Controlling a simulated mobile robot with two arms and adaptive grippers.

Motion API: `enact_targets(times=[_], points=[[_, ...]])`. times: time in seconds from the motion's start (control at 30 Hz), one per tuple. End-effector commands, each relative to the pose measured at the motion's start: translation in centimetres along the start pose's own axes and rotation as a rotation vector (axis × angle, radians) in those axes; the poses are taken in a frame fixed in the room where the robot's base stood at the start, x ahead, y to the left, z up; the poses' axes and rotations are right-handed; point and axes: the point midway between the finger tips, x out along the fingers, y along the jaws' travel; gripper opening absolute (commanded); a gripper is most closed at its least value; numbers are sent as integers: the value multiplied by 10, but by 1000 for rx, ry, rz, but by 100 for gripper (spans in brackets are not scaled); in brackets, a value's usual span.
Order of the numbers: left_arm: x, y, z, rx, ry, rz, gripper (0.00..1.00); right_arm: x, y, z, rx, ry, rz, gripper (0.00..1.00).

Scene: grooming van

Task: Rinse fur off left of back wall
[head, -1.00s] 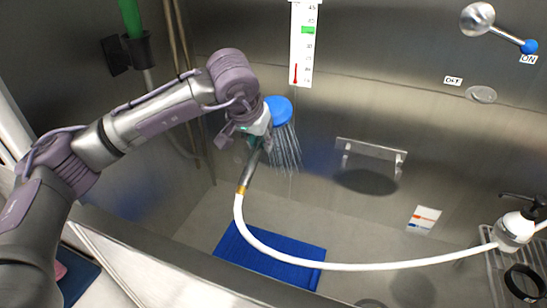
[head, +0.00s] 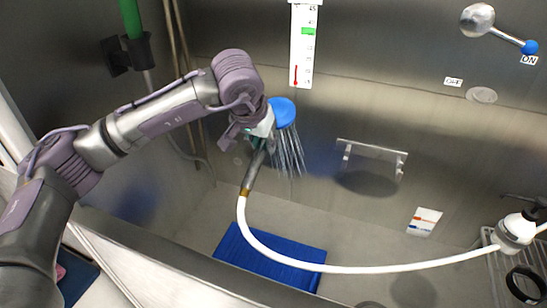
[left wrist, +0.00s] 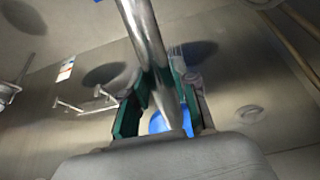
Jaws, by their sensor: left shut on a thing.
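My left gripper (head: 262,132) is shut on the handle of the shower head (head: 282,111), which has a blue face. Water streams (head: 289,152) fall from it inside the tub. In the left wrist view the metal handle (left wrist: 147,45) runs between the green-padded fingers (left wrist: 158,108), with the blue head partly hidden behind them. A white hose (head: 300,263) curves from the handle to the right side. The back wall (head: 350,100) is bare shiny metal; I cannot make out fur on it. My right gripper is not in view.
A blue mat (head: 270,258) lies on the tub floor. The back wall carries a thermometer strip (head: 303,45), a lever with a blue knob (head: 529,47) near an ON label and a small rail (head: 371,148). A pump bottle (head: 516,230) stands at the right.

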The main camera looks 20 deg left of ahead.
Motion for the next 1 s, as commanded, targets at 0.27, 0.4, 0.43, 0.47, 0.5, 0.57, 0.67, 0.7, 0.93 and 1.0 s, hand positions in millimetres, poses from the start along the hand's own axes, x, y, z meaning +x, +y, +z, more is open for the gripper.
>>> enact_targets(times=[0.27,0.4,0.43,0.47,0.5,0.57,0.67,0.7,0.93,1.0], points=[[-1,-8,-1,0,3,1,0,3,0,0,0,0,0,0],[-1,-8,-1,0,3,1,0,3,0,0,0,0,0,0],[-1,-8,-1,0,3,1,0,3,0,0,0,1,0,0],[-1,-8,-1,0,3,1,0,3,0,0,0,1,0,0],[-1,-7,-1,0,3,1,0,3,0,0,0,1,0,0],[0,-5,-1,1,3,1,0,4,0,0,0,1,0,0],[0,0,-1,1,3,1,0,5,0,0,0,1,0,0],[0,1,-1,1,3,0,0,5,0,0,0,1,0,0],[-1,4,-1,0,2,0,0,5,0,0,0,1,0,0],[-1,4,-1,0,3,0,0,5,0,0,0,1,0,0]])
